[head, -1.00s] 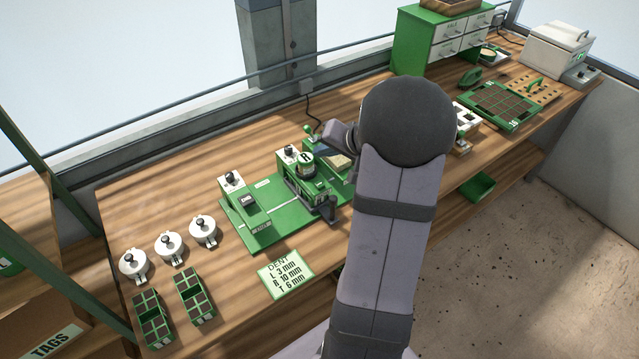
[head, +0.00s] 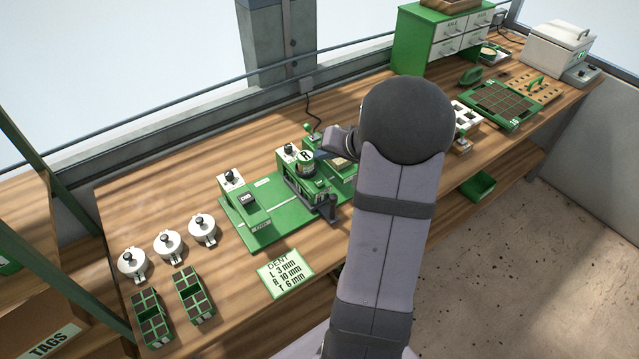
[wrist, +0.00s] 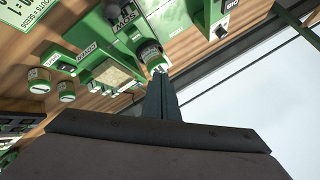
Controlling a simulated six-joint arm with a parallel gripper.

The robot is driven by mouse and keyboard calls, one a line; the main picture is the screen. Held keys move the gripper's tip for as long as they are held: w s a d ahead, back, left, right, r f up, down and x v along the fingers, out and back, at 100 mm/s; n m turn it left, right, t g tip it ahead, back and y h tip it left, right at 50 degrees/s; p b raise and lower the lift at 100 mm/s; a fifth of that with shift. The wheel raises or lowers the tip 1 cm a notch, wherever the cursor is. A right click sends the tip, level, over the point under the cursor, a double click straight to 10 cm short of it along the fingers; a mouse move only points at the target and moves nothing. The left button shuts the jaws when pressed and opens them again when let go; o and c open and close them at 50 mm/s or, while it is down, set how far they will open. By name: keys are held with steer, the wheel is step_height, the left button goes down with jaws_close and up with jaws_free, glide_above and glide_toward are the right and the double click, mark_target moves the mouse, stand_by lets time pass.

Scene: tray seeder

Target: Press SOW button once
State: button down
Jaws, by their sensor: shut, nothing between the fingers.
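The green seeder (head: 265,225) stands on the wooden bench. In the head view my gripper (head: 324,154) is just right of the R part; contact cannot be told.
White lidded pots (head: 168,245), green cell trays (head: 193,293) and a depth card (head: 285,272) lie to the left and front. A cable (head: 315,115) runs behind.

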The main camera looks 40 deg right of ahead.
step_height(320, 180, down, 6)
steer(key=b, duration=0.3)
steer(key=shift+r, duration=0.15)
steer(key=shift+f+b, duration=0.75)
steer(key=shift+b, duration=0.35)
steer(key=shift+f+b, duration=0.95)
steer(key=shift+b, duration=0.65)
stand_by(1.9)
steer(key=shift+r, duration=0.1)
stand_by(0.3)
steer(key=shift+r+p, duration=0.4)
steer(key=shift+r, duration=0.45)
steer(key=shift+r+p, duration=1.4)
steer(key=shift+r, duration=1.1)
